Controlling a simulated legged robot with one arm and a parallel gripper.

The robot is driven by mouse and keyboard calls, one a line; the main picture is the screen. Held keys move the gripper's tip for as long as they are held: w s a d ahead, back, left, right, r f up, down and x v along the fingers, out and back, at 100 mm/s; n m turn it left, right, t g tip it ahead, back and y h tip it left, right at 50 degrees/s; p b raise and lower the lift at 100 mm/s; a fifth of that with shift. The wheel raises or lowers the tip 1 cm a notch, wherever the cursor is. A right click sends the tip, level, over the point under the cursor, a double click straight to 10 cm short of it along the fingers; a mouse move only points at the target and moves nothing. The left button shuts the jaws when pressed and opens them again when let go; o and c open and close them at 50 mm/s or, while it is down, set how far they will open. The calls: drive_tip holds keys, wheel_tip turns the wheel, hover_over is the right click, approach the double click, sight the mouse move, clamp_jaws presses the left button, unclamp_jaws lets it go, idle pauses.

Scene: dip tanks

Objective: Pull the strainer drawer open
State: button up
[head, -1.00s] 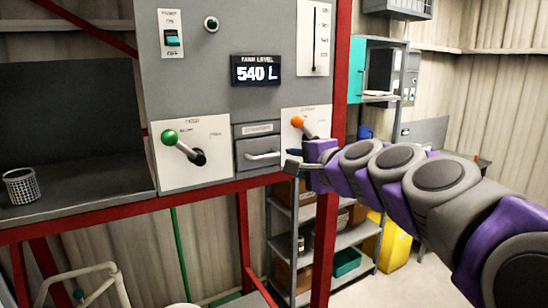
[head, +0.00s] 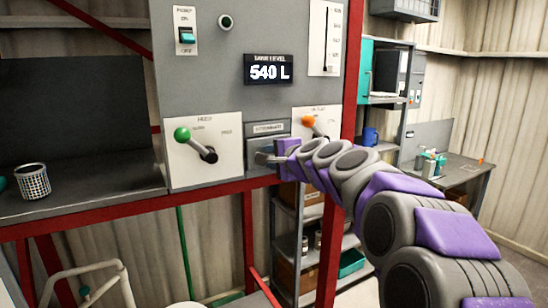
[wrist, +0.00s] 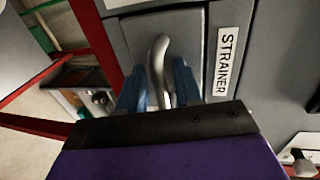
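The strainer drawer (head: 270,140) is a grey front in the panel, flush as far as I can see. In the head view my gripper (head: 268,157) is at the drawer front and hides most of the handle.
A green-knobbed lever (head: 194,143) is left of the drawer and an orange-knobbed lever (head: 312,125) is right of it. A red frame post (head: 352,70) stands to the right. A mesh cup (head: 33,181) sits on the left ledge.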

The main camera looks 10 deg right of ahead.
drive_tip(key=shift+w+d, duration=0.2)
drive_tip(key=shift+d, duration=0.55)
drive_tip(key=shift+c, duration=0.3)
drive_tip(key=shift+d, duration=0.2)
drive_tip(key=shift+c, duration=0.7)
drive_tip(key=shift+s, duration=0.1)
drive_tip(key=c, duration=0.3)
drive_tip(key=shift+a+f, duration=0.1)
drive_tip(key=shift+a, duration=0.1)
clamp_jaws()
